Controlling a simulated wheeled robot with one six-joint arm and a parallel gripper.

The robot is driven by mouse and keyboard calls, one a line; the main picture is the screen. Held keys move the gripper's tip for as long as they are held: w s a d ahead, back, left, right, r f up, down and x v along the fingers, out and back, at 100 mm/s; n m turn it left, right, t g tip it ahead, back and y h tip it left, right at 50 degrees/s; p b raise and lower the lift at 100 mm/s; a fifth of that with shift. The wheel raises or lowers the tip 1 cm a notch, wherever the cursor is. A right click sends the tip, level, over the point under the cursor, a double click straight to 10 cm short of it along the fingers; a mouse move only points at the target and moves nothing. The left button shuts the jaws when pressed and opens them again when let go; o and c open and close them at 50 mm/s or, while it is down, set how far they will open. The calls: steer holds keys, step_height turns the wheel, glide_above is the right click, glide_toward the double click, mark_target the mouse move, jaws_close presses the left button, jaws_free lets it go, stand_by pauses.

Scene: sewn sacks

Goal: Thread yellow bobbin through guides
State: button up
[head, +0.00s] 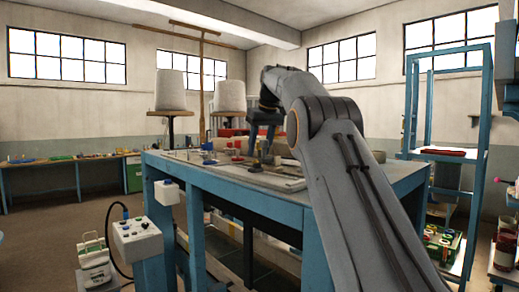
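My arm reaches from the lower right over the blue worktable (245,184). My gripper (262,148) points down at the far end of the arm, low over small items on the tabletop. It is too small and dark to tell whether its fingers are open or shut, or whether they hold anything. I cannot pick out a yellow bobbin or the guides; small red, dark and pale items crowd the tabletop near the gripper, and my arm hides part of the table's right side.
Two pale cones (171,90) (231,95) stand on supports behind the table. A control box (138,238) and a white-green container (95,262) stand at front left. A blue rack (484,120) is at right. A side bench (70,163) lines the left wall, with open floor before it.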

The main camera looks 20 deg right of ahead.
steer(key=p+v, duration=0.1)
steer(key=v, duration=0.6)
steer(key=shift+r, duration=0.4)
steer(key=shift+s+f, duration=0.1)
